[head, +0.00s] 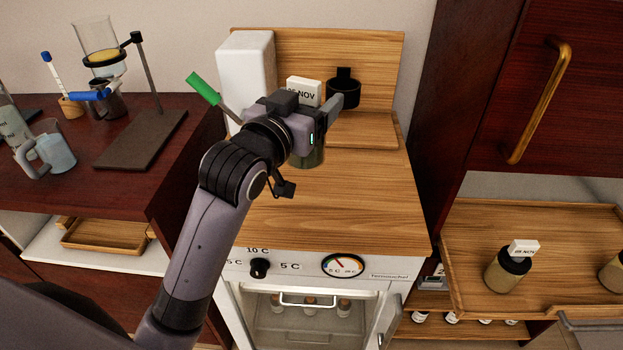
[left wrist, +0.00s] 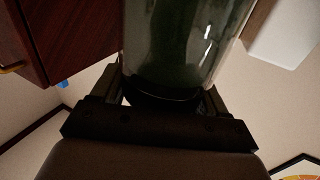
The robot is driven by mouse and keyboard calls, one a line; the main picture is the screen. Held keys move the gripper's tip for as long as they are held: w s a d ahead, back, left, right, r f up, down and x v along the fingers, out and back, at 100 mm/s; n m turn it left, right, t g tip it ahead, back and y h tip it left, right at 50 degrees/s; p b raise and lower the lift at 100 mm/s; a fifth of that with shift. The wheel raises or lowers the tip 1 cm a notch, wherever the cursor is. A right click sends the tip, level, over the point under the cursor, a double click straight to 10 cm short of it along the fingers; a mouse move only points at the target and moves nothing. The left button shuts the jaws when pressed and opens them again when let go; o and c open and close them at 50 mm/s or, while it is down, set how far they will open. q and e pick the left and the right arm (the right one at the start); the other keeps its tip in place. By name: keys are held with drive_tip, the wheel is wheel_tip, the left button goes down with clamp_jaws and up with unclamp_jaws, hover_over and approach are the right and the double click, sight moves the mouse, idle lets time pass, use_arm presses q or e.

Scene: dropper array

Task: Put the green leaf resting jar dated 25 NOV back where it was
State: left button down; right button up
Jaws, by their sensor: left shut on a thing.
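My left gripper (head: 316,132) is shut on a jar with dark green contents (head: 309,158), above the wooden top of the white cabinet. The gripper hides most of the jar in the head view. A white tag (head: 303,92) shows just above the gripper and ends in "5 NOV"; its first digit is covered. In the left wrist view the green glass (left wrist: 185,40) stands between the fingers, with a dark band at the jaws. I cannot tell whether the jar touches the wood. My right gripper is not in view.
A white block (head: 246,65), a black ring holder (head: 343,92) and a green-tipped stick (head: 203,88) are near the gripper. The wooden top (head: 330,215) is clear in front. The cabinet below holds several jars. A right tray (head: 470,225) bears a tagged jar (head: 507,272). Glassware stands left.

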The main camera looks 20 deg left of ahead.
use_arm(q)
wheel_tip(320, 180, down, 14)
drive_tip(key=b, duration=0.1)
drive_tip(key=shift+f, duration=0.15)
idle(0.3)
drive_tip(key=shift+f+b, duration=0.15)
drive_tip(key=shift+b, duration=0.15)
unclamp_jaws()
